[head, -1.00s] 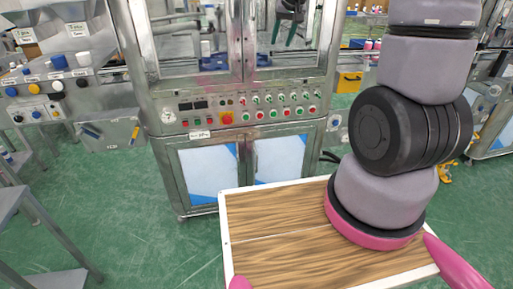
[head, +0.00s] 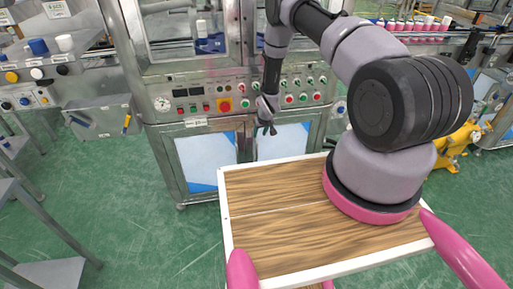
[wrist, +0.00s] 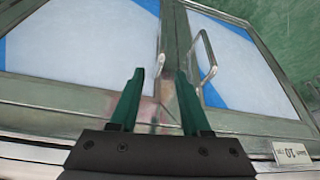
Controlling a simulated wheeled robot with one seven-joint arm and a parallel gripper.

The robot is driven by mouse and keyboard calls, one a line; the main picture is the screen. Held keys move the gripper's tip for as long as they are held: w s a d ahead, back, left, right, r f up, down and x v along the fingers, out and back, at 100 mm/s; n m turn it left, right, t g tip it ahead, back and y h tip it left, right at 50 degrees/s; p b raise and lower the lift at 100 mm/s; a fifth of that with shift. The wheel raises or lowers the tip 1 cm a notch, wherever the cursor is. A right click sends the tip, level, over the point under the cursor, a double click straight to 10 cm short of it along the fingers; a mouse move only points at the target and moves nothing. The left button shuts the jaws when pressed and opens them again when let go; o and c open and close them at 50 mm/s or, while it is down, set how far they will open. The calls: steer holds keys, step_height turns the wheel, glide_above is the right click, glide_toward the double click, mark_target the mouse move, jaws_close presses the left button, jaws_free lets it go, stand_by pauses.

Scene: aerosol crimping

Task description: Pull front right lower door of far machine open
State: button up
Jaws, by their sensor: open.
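The machine (head: 185,85) stands straight ahead in the head view, with two lower doors that have white and blue panels. The front right lower door (head: 283,143) looks shut; my gripper partly covers its upper left. My gripper (head: 266,130) points down in front of the seam between the doors. In the wrist view, which looks upside down, my gripper (wrist: 160,75) is open, its green fingers on either side of the seam. The right door's panel (wrist: 80,45) is on the left there. A metal handle (wrist: 209,62) shows on the other door, outside the fingers. The right door's own handle is not clear.
A control panel with buttons (head: 225,104) sits just above the doors. A wood-topped board (head: 270,225) with a white edge lies in front of the machine. Grey tables (head: 45,275) stand at the left. Green floor (head: 150,235) is clear between them.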

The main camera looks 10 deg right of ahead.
steer(key=x, duration=0.4)
steer(key=s+x, duration=0.1)
steer(key=x, duration=0.4)
steer(key=s+f+x, duration=0.1)
steer(key=x, duration=0.3)
steer(key=shift+f, duration=0.15)
jaws_close()
stand_by(1.1)
